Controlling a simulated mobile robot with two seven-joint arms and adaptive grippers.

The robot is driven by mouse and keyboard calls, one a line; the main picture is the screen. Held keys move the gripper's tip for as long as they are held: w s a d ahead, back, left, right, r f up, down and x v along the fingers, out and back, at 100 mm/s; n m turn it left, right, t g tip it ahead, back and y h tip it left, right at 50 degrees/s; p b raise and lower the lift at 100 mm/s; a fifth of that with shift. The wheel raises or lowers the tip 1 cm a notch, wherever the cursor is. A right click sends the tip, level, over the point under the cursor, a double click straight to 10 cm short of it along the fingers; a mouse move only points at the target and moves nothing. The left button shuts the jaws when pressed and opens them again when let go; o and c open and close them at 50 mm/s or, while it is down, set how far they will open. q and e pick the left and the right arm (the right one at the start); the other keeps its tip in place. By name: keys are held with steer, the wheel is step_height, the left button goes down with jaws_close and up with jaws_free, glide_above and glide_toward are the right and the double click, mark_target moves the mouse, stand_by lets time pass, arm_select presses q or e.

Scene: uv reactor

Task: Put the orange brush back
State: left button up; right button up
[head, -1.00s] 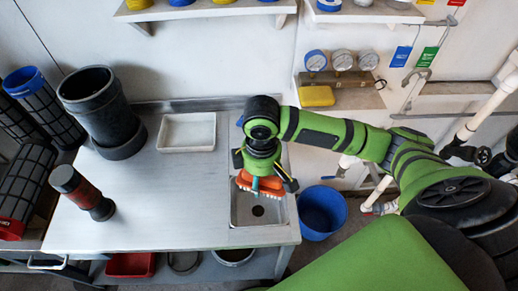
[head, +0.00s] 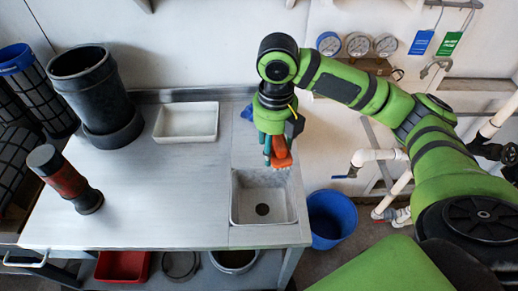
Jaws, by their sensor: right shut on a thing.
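The orange brush (head: 281,155) hangs below my right gripper (head: 275,148), which is shut on it. The brush is over the back edge of the small sink (head: 263,216), at the right end of the metal bench. Its upper part is hidden by the gripper. A teal piece shows beside the brush at the fingertips. My left gripper is not in view.
A white tray (head: 186,121) lies on the bench (head: 140,205), left of the arm. A blue bin (head: 331,217) is on the floor right of the bench. Gauges (head: 357,44) and pipes are on the wall.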

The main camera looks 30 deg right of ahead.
steer(key=n, duration=0.2)
steer(key=shift+w+d+r+n+b, duration=0.1)
steer(key=shift+w+d+n+b, duration=0.1)
steer(key=shift+n+b, duration=0.1)
glide_above(257, 146)
step_height(257, 146, down, 7)
steer(key=shift+r, duration=0.1)
steer(key=shift+f+p, duration=0.45)
steer(key=shift+f, duration=1.6)
steer(key=o, duration=0.6)
steer(key=shift+f, duration=0.15)
steer(key=o, duration=0.4)
step_height(257, 146, up, 12)
steer(key=shift+r+b, duration=0.2)
steer(key=shift+b, duration=0.2)
